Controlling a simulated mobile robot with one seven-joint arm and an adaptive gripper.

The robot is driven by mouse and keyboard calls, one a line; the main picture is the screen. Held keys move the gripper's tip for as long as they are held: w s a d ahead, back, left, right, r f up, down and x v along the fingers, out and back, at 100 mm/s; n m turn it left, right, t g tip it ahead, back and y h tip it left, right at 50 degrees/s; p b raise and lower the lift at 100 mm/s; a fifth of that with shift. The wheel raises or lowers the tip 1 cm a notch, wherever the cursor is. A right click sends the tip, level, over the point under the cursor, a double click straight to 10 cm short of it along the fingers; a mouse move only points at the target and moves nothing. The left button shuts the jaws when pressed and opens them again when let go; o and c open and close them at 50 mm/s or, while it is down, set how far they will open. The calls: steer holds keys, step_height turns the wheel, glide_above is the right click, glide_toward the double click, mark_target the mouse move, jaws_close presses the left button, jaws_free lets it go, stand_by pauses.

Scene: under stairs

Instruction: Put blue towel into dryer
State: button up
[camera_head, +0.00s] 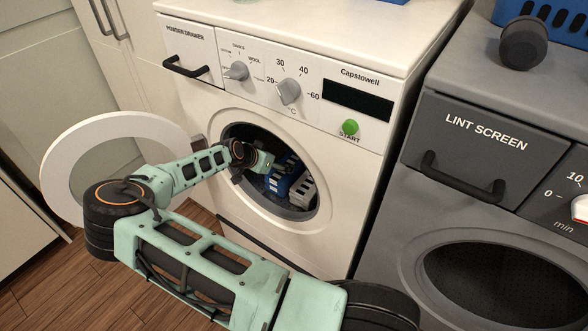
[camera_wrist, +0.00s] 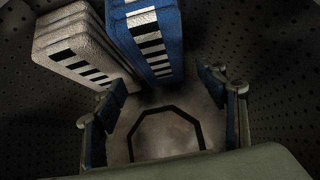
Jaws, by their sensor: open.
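The blue towel (camera_head: 280,181) lies folded inside the drum of the white washing machine (camera_head: 345,150). In the wrist view the blue towel (camera_wrist: 147,35), with black and white stripes, is at the top middle. My gripper (camera_wrist: 160,85) is open and empty inside the drum, with the blue towel beyond its fingers. In the head view my gripper (camera_head: 266,165) reaches through the washer opening, beside the blue towel. The grey dryer (camera_head: 400,215) stands to the right. Its dark round door window (camera_head: 500,290) is partly cut off, and the door looks shut.
A pale striped towel (camera_head: 302,190) lies right of the blue one in the drum; in the wrist view it (camera_wrist: 80,45) is left. The washer's round door (camera_head: 62,155) stands open at left. A blue basket (camera_head: 565,28) and a dark round object (camera_head: 523,43) are on the dryer.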

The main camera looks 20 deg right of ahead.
mark_target(289, 163)
steer(key=b+x, duration=0.2)
steer(key=x, duration=0.7)
steer(key=shift+d+f+b, duration=0.1)
steer(key=shift+f+b, duration=0.05)
steer(key=shift+b, duration=0.2)
steer(key=shift+s, duration=0.1)
steer(key=shift+c, duration=0.4)
steer(key=c, duration=0.9)
steer(key=shift+r, duration=0.2)
